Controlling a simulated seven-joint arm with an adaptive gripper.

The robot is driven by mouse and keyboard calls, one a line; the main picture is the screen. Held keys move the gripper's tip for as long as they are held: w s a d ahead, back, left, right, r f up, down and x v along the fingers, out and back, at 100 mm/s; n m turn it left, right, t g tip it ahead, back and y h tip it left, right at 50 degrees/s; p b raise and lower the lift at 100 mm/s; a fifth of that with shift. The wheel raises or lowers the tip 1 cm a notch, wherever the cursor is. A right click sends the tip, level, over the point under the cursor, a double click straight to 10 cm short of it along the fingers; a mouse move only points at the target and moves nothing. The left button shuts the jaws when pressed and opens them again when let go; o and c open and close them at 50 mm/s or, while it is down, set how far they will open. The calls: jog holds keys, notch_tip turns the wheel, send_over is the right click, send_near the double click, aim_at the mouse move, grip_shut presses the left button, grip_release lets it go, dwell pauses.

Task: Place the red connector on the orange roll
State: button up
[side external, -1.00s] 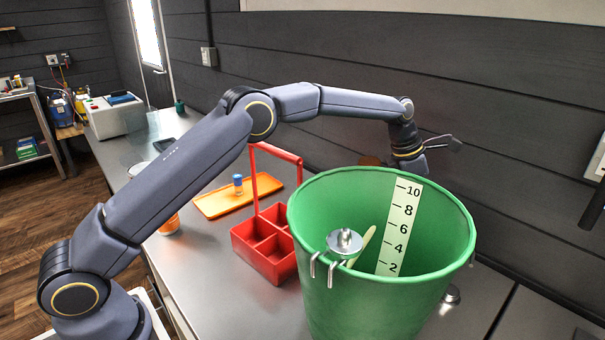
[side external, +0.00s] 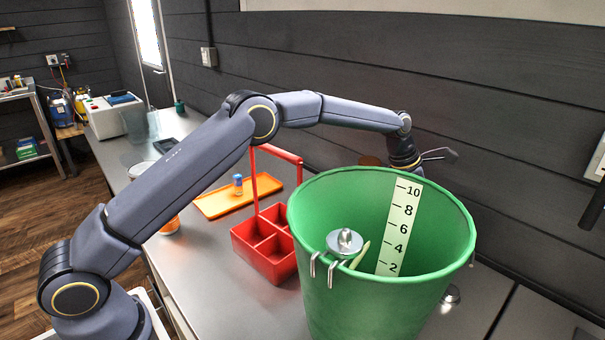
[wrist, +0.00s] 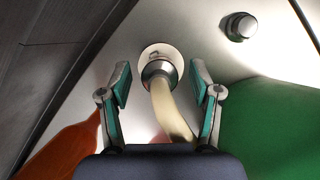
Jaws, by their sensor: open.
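I cannot pick out a red connector in either view. An orange, round-sided object (side external: 171,226) shows partly behind my arm at the left of the counter; I cannot tell if it is the orange roll. In the wrist view a curved beige piece with a metal collar (wrist: 160,75) lies between and beyond the fingers. A pale round disc (wrist: 161,55) is at its far end. I see no contact with the fingers.
The green bucket (side external: 340,300) stands close beside my gripper, with a metal-knobbed hook on its rim. A red divided caddy (side external: 265,262), an orange tray (side external: 215,204) with a blue-capped vial, and a metal knob (wrist: 240,26) are nearby. The dark wall is close behind.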

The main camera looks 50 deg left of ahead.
jog(key=v, duration=1.2)
jog(key=shift+r, duration=0.2)
